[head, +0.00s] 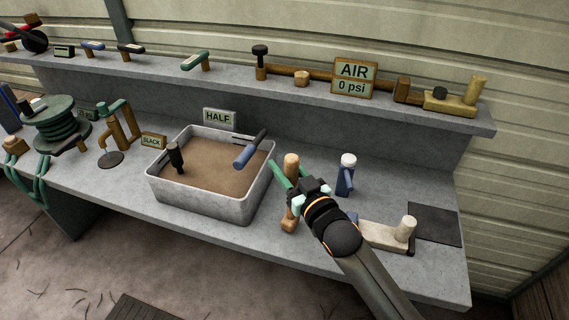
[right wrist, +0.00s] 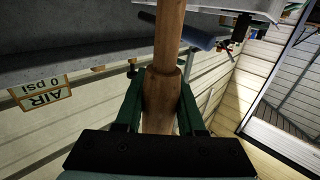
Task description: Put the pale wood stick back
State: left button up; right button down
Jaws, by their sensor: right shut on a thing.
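The wood stick (head: 291,163) is a turned, light brown rod with a thicker collar, held roughly upright just right of the grey tray. My right gripper (head: 295,190) is shut on it around its middle. In the right wrist view the stick (right wrist: 168,45) runs up between the green fingers of my right gripper (right wrist: 160,105). Its lower end shows below the gripper over the bench; I cannot tell whether it touches the bench. My left gripper is not in view.
The grey tray (head: 206,207) of brown fill holds a dark-headed tool and a blue-handled tool (head: 246,155). A blue bottle (head: 346,177) stands right of the stick, with a pale block (head: 385,236) and dark mat (head: 434,224) beyond. The raised shelf (head: 225,82) carries several tools.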

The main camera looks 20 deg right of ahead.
jog(key=shift+f+b, duration=0.3)
jog(key=shift+f, duration=0.1)
dwell(0.5)
jog(key=shift+c, duration=2.2)
grip_release()
jog(key=shift+f, duration=0.1)
jog(key=shift+s, duration=0.1)
jog(key=v, duration=1.2)
jog(key=shift+s+b, duration=0.2)
jog(key=shift+b, duration=0.25)
